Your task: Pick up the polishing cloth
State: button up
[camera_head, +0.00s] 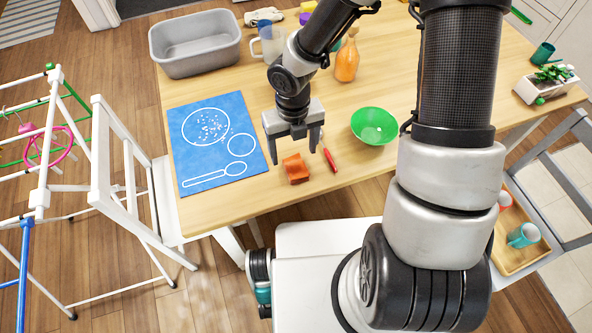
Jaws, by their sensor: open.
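An orange-brown folded cloth (296,168), which looks like the polishing cloth, lies on the wooden table near its front edge. My gripper (295,157) is above it, pointing down, with its two fingers apart, one to each side of the cloth in the picture. Nothing is held between the fingers. I cannot tell how much height separates the fingertips from the cloth.
A red pen-like object (330,160) lies just right of the cloth. A green bowl (374,126) stands further right. A blue mat (216,140) with white outlines lies left. A grey basin (195,44) and an orange bottle (347,62) stand behind.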

aim_at(296, 165)
jog(key=shift+s+d+f+b, duration=0.15)
jog(key=shift+f+b, duration=0.45)
jog(key=shift+f, duration=1)
jog(key=shift+s+d+f+b, duration=0.15)
jog(key=shift+f+b, duration=0.4)
jog(key=shift+f, duration=1)
jog(key=shift+w, duration=0.1)
jog(key=shift+c, duration=0.2)
jog(key=c, duration=1.1)
